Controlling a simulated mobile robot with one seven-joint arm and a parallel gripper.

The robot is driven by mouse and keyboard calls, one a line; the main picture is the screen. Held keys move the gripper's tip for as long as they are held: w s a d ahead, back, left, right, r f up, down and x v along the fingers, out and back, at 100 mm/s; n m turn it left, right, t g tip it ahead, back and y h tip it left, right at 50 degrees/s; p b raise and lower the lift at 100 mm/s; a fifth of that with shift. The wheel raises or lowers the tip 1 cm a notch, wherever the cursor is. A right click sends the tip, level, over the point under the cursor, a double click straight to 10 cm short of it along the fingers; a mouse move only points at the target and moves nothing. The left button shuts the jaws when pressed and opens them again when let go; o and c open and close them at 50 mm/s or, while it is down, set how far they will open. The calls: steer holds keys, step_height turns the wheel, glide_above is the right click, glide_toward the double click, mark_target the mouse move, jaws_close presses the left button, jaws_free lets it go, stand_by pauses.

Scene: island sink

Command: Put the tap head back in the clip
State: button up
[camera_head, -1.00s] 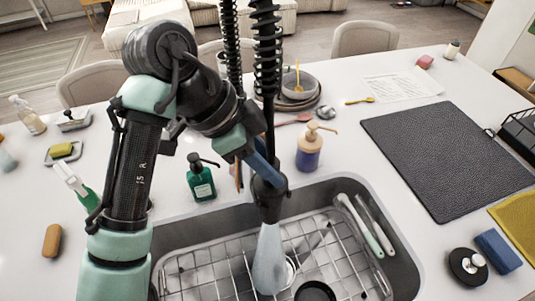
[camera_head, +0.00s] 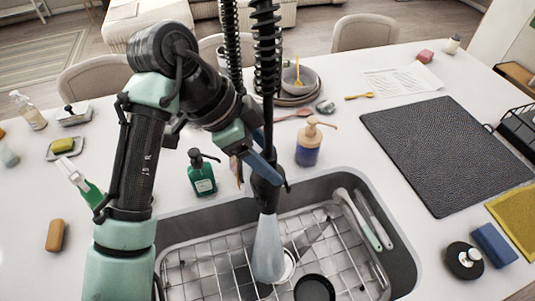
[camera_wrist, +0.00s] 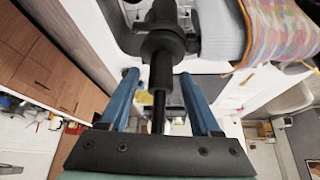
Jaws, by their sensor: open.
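The black tap head (camera_head: 266,192) hangs upright over the sink, below a black coiled spring hose (camera_head: 267,50). A pale cone (camera_head: 268,250), which looks like running water, comes from its lower end. My gripper (camera_head: 262,163) is at the upper part of the tap head, with its blue fingers open. In the wrist view, the fingers of my gripper (camera_wrist: 158,75) stand apart on either side of a black rod-like tap part (camera_wrist: 160,70), with gaps visible. I cannot make out the clip for certain; the arm and tap parts overlap there.
The sink (camera_head: 390,235) holds a wire rack (camera_head: 210,262) and long-handled utensils at its right. A green soap bottle (camera_head: 202,178) and a blue dispenser (camera_head: 308,148) stand behind it. Bowls (camera_head: 300,82) sit at the back. A dark mat (camera_head: 445,150) lies right.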

steer(key=shift+r, duration=0.3)
steer(key=shift+a+r, duration=0.25)
steer(key=b+v, duration=0.1)
steer(key=v, duration=1)
steer(key=shift+b, duration=0.3)
steer(key=shift+r, duration=0.1)
